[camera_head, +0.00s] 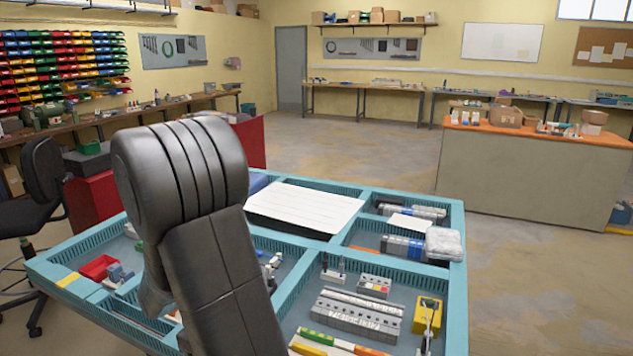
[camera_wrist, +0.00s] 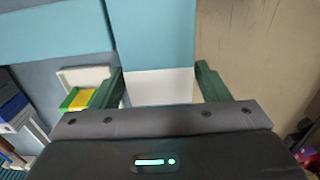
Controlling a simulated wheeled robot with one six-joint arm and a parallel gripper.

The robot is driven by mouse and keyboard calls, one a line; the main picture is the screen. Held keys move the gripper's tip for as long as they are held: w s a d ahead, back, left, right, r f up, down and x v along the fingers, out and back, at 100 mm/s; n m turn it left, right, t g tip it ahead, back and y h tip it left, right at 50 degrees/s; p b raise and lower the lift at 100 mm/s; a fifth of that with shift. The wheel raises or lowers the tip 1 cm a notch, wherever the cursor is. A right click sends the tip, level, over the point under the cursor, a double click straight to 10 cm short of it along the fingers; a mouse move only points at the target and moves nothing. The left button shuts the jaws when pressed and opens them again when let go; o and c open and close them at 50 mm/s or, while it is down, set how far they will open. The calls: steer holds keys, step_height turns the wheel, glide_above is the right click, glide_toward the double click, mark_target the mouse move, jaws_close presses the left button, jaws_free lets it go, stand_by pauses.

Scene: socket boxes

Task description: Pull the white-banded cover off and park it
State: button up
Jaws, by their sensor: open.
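In the wrist view, a flat white area (camera_wrist: 158,90) lies between my fingers, with a teal panel (camera_wrist: 150,38) directly above it in the picture. Together they look like the white-banded cover, though its outline is partly hidden by my gripper. My gripper (camera_wrist: 160,72) is open, with one dark green finger on each side of the white area. I cannot tell whether the fingers touch it. In the head view my own arm blocks the middle of the teal bench, and neither my fingertips nor a white-banded cover can be made out.
In the wrist view, a white tray with a yellow-green item (camera_wrist: 80,97) lies beside my left finger.

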steer(key=shift+c, duration=0.2)
steer(key=c, duration=1.2)
steer(key=shift+r, duration=0.1)
steer(key=shift+c, duration=0.2)
steer(key=shift+r, duration=0.25)
steer(key=shift+r+p, duration=2.1)
steer(key=shift+r, duration=0.35)
